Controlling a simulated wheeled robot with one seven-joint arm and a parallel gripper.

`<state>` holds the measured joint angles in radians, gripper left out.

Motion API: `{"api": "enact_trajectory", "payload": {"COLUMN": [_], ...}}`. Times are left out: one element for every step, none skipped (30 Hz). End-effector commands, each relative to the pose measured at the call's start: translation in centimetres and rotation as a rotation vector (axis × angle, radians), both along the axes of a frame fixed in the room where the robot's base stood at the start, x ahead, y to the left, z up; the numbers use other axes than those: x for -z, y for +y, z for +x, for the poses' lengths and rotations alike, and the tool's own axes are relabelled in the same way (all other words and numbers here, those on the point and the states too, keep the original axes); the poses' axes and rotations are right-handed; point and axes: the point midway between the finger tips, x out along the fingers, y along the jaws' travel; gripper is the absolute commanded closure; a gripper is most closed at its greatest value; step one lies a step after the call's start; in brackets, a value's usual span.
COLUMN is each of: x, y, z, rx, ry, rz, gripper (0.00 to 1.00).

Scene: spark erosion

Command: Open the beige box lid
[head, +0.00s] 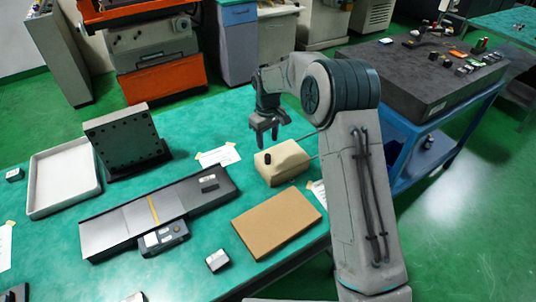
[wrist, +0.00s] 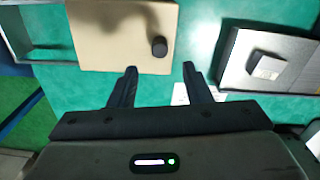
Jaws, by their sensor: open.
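The beige box (head: 275,172) sits on the green table, near its right edge in the head view. Its pale lid (wrist: 110,35) lies flat on top and looks shut. A black round knob (head: 267,158) stands up from the lid; it also shows in the wrist view (wrist: 158,47). My gripper (head: 263,139) is open and empty, pointing down just above and beyond the box in the head view. In the wrist view, its two fingertips (wrist: 160,69) are spread apart near the lid's lower edge. The knob lies ahead of the gap between them. No contact shows.
A brown flat board (head: 277,222) lies in front of the box. A long dark plate (head: 120,228) bearing a small block (head: 208,183) lies to the left. A white tray (head: 64,178) and an upright holed plate (head: 122,140) stand farther left. Paper (head: 218,156) lies near the box.

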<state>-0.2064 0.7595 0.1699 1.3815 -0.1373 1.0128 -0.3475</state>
Motion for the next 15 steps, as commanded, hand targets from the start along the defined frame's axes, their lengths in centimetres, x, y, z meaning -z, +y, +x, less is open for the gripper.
{"api": "enact_trajectory", "payload": {"x": [1.0, 1.7, 2.6, 3.2, 3.8, 4.5, 5.1, 5.6, 6.2, 6.6, 7.0, 7.3, 7.6, 7.8, 8.1], "y": [0.0, 0.0, 0.0, 0.0, 0.0, 0.0, 0.0, 0.0, 0.0, 0.0, 0.0, 0.0, 0.0, 0.0, 0.0], "z": [-0.1, -0.1, -0.1, -0.1, -0.1, -0.1, -0.1, -0.1, -0.1, 0.0, 0.0, 0.0, 0.0, 0.0, 0.0], "rx": [0.000, 0.000, 0.000, 0.000, 0.000, 0.000, 0.000, 0.000, 0.000, 0.000, 0.000, 0.000, 0.000, 0.000, 0.000], "ry": [0.004, 0.005, 0.005, 0.005, 0.005, 0.003, 0.003, 0.004, 0.001, 0.002, 0.002, 0.001, 0.000, 0.001, 0.001], "rz": [-0.001, -0.002, -0.002, -0.002, -0.002, -0.001, -0.001, -0.002, -0.001, -0.001, -0.001, -0.001, 0.000, -0.001, -0.001], "gripper": [0.56, 0.56, 0.56, 0.56, 0.56, 0.56, 0.56, 0.56, 0.56, 0.56, 0.56, 0.56, 0.56, 0.56, 0.56]}}
